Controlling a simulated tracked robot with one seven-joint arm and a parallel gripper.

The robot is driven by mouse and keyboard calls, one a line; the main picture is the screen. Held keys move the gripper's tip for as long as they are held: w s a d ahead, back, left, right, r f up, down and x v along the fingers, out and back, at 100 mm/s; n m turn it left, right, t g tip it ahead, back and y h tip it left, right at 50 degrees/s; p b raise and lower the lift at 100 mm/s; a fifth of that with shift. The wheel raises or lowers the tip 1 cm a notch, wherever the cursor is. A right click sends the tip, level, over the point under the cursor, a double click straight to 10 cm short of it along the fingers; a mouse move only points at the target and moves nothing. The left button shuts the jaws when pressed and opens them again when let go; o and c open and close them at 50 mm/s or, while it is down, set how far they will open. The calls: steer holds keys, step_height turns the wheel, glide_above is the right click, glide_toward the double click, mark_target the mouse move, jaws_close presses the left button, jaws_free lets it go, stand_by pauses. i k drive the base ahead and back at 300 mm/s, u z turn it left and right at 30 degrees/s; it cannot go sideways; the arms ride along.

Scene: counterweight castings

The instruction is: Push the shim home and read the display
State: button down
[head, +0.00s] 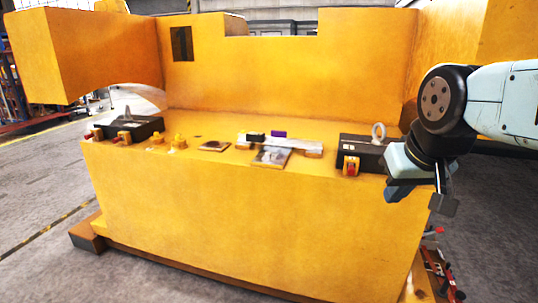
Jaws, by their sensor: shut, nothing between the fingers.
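My gripper (443,204) hangs at the right, in front of the right end of the yellow casting's ledge. It is shut and empty, apart from everything on the ledge. A pale metal bar (300,143) lies across low round blocks near the middle of the ledge. A small purple piece (278,134) is at its back edge and a small black block (255,137) is near its left end. A grey plate with a brown edge (271,158) lies in front of the bar. I cannot tell which of these is the shim. No readable display shows.
The big yellow casting (240,215) has a tall back wall. A black block with a ring (366,151) stands near my gripper, with a yellow-and-red piece (351,166) before it. Another black block (130,127), yellow knobs (179,142) and a brown plate (214,146) lie left.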

mark_target(268, 156)
steer(key=i, duration=0.9)
steer(key=u, duration=0.05)
